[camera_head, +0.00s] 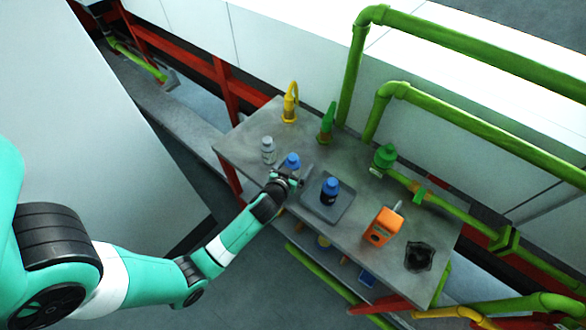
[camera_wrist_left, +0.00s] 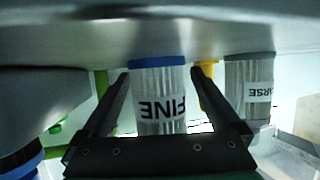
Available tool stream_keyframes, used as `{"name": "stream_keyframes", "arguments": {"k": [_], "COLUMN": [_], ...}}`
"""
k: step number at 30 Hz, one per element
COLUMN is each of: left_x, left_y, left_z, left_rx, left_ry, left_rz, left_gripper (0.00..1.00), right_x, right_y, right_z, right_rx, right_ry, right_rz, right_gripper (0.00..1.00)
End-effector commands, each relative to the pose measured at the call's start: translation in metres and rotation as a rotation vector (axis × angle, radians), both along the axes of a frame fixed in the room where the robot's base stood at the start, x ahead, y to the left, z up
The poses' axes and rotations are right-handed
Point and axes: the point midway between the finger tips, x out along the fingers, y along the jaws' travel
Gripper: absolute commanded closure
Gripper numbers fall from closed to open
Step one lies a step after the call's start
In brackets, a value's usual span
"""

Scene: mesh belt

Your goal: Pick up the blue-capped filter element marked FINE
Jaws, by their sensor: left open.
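The blue-capped filter element marked FINE (camera_wrist_left: 160,112) has a pale ribbed body and stands between the fingers of my left gripper (camera_wrist_left: 160,76) in the left wrist view, where it appears upside down. The fingers are spread on either side of it; a gap shows on its left, and contact on the right is hard to judge. In the head view its blue cap (camera_head: 291,160) shows just beyond my left gripper (camera_head: 295,174), which hides its lower body. My right gripper is not in view.
A grey element with letters ending in ARSE (camera_wrist_left: 249,88) stands close by, also in the head view (camera_head: 268,152). A dark blue-capped bottle (camera_head: 329,194) stands on a tray (camera_head: 318,212). An orange device (camera_head: 382,227) and green pipes (camera_head: 450,125) are to the right.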

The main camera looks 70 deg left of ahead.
Motion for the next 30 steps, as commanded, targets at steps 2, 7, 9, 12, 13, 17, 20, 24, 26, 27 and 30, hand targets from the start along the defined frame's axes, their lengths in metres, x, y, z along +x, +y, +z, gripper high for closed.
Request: {"name": "stream_keyframes", "arguments": {"k": [2, 7, 9, 12, 13, 17, 20, 24, 26, 27, 30], "left_x": [0.0004, 0.0002, 0.0002, 0.0002, 0.0002, 0.0001, 0.0001, 0.0002, 0.0002, 0.0002, 0.0003], "left_y": [0.0003, 0.0000, 0.0000, -0.0001, -0.0001, -0.0002, -0.0002, -0.0001, -0.0001, -0.0001, 0.0000], "left_z": [0.0001, 0.0004, 0.0004, 0.0004, 0.0004, 0.0004, 0.0004, 0.0007, 0.0007, 0.0009, 0.0039], "left_rx": [0.000, 0.000, 0.000, 0.000, 0.000, 0.000, 0.000, 0.000, 0.000, 0.000, 0.000], "left_ry": [0.000, 0.000, 0.000, 0.000, 0.000, 0.000, 0.000, -0.001, -0.001, -0.001, -0.002], "left_rz": [0.000, 0.000, 0.000, -0.001, 0.000, -0.001, -0.001, -0.001, -0.001, -0.001, -0.001], "left_gripper": [0.04, 0.15, 0.27, 0.45, 0.51, 0.74, 0.92, 1.00, 1.00, 1.00, 1.00], "right_x": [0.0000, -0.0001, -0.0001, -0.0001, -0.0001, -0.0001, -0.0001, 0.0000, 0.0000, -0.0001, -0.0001], "right_y": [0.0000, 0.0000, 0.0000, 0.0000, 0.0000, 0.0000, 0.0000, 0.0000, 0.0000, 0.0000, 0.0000], "right_z": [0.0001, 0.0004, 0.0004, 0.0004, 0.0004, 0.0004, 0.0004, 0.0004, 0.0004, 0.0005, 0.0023], "right_rx": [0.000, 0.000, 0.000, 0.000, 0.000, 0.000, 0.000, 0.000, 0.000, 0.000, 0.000], "right_ry": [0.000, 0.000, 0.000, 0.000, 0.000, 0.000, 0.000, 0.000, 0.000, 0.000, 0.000], "right_rz": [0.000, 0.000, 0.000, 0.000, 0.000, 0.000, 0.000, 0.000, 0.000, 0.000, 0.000], "right_gripper": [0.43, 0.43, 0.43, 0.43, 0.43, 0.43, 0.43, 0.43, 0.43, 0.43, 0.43]}}
